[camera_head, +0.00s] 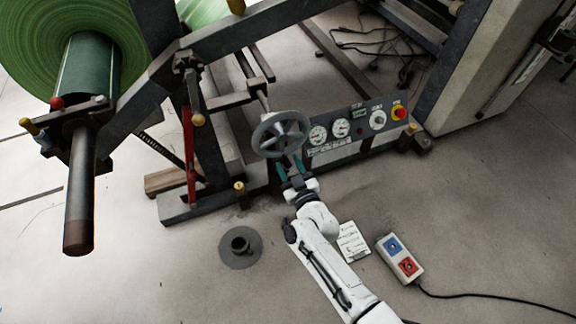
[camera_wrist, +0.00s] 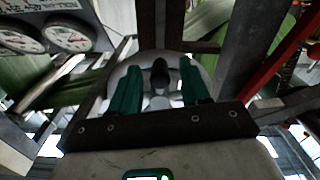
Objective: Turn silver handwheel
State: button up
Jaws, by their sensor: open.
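The silver handwheel (camera_head: 281,134) is a spoked grey wheel on a shaft at the front of the dark machine frame, near the middle of the head view. My gripper (camera_head: 290,167) has green fingers and sits just below the wheel's lower rim in that picture. In the wrist view the wheel (camera_wrist: 160,103) shows between and behind the two fingers, with its dark hub in the centre. My gripper (camera_wrist: 160,90) is open, its fingers well apart. I cannot tell whether a finger touches the rim.
A panel with gauges and a red button (camera_head: 399,112) stands right of the wheel. A red lever (camera_head: 190,150) is at left. A large green roll (camera_head: 60,45) hangs upper left. A two-button pendant (camera_head: 400,258) with a cable and a round flanged piece (camera_head: 240,248) lie on the floor.

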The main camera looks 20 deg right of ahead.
jog(key=shift+w, duration=0.5)
grip_shut()
dwell(0.4)
